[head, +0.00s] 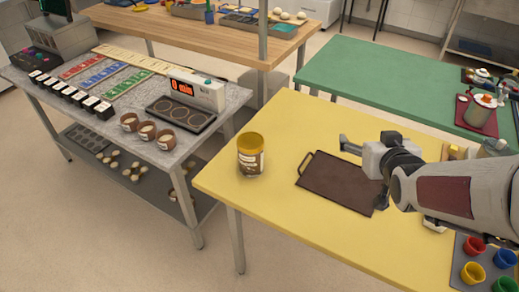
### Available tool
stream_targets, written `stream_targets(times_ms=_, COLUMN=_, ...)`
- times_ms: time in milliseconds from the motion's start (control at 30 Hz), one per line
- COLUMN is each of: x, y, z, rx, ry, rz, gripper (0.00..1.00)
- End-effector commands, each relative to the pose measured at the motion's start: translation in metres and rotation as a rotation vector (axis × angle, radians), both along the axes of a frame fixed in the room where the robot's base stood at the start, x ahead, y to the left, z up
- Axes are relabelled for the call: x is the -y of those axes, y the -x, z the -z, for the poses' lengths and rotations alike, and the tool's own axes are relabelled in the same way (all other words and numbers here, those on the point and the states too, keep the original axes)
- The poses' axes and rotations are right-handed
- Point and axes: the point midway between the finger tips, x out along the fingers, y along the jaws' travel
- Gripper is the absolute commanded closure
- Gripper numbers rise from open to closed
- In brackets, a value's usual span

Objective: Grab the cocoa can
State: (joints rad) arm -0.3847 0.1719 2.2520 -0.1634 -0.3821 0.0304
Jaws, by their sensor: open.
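The cocoa can (250,163) is a brown cylinder with a yellow lid and a pale label. It stands upright near the left end of the yellow table (300,228). My gripper (343,156) reaches in from the right, over the yellow table and a dark brown board. Its fingers point left, toward the can's side, with a clear gap between them and the can. It is open and nothing shows between its fingers.
The dark board with a handle (338,185) lies right of the can, under my gripper. Coloured cups (473,272) stand at the lower right. A marble-topped table (140,150) with a scale (197,92) is to the left. A green table (385,80) is behind.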

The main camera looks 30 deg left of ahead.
Motion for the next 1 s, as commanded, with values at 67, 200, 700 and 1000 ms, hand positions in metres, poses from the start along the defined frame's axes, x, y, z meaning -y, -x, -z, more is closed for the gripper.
stream_targets(times_ms=67, x=-0.019, y=-0.005, z=0.009, rx=0.019, ry=-0.012, rz=-0.031, gripper=0.22)
stream_targets(times_ms=200, x=-0.05, y=-0.012, z=0.021, rx=0.06, ry=-0.041, rz=-0.086, gripper=0.22)
stream_targets(times_ms=700, x=-0.158, y=-0.006, z=0.071, rx=0.188, ry=-0.168, rz=-0.276, gripper=0.22)
stream_targets(times_ms=1000, x=-0.214, y=0.02, z=0.106, rx=0.249, ry=-0.266, rz=-0.387, gripper=0.22)
